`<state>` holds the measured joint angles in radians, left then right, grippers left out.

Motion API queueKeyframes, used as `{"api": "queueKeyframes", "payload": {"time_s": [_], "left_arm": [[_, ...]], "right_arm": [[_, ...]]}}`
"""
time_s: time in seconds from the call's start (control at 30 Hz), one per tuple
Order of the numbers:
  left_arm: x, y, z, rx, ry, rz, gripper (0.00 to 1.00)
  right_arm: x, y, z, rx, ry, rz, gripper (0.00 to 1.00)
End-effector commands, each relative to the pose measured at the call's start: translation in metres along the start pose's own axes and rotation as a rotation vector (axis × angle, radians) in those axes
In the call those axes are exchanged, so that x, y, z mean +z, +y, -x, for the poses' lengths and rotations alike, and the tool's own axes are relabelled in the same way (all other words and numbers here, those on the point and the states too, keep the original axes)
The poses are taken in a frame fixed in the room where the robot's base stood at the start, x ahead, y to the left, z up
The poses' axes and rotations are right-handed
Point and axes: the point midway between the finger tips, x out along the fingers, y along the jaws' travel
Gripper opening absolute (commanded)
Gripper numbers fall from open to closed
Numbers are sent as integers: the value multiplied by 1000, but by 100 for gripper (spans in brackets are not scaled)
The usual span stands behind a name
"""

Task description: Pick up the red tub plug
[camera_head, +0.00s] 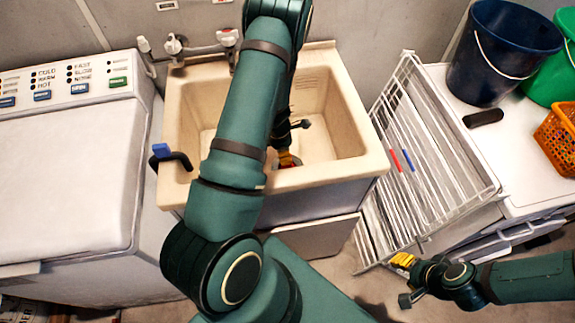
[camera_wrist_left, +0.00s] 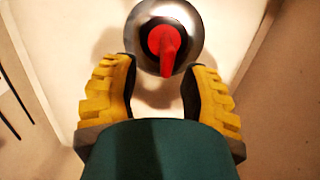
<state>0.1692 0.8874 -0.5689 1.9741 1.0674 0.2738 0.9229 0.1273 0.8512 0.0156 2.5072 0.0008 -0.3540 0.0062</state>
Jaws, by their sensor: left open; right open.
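In the left wrist view the red tub plug (camera_wrist_left: 165,48) sits in the middle of a round metal drain (camera_wrist_left: 187,16) on the pale basin floor. Its red tab sticks up toward the camera. My left gripper (camera_wrist_left: 157,72) is open, with one yellow finger on each side, just short of the plug; nothing is between them. In the head view my left arm reaches down into the cream sink (camera_head: 335,95), and the arm hides most of the gripper and the drain. My right gripper (camera_head: 403,268) is open and empty, low to the right of the sink.
A white washing machine (camera_head: 65,190) stands left of the sink. Taps (camera_head: 175,45) line its back edge. A white drying rack (camera_head: 425,150) leans at the right, beside a white surface with a dark blue bucket (camera_head: 500,50), green bucket and orange basket (camera_head: 558,140).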

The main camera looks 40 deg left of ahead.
Motion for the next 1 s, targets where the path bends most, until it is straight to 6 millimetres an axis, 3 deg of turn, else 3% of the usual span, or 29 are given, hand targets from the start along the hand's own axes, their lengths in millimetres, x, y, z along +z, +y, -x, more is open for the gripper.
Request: {"api": "queueKeyframes", "payload": {"time_s": [0.33, 0.6, 0.63, 0.73, 0.77, 1.0], "left_arm": [[5, -6, -46, -1, 1, 0, 45], [5, -6, -48, 0, 0, 1, 45], [5, -6, -48, 0, 0, 1, 41], [5, -6, -48, 0, 0, 1, 6], [5, -6, -48, 0, 0, 0, 0], [5, -6, -48, 0, 0, 0, 0]], "right_arm": [[5, 7, -18, -1, -10, 4, 47], [5, 6, -17, -1, -10, 4, 47], [5, 6, -17, -1, -10, 4, 47], [5, 6, -17, -1, -10, 4, 47], [5, 6, -17, -1, -10, 4, 47], [5, 6, -17, -1, -10, 4, 47]]}}
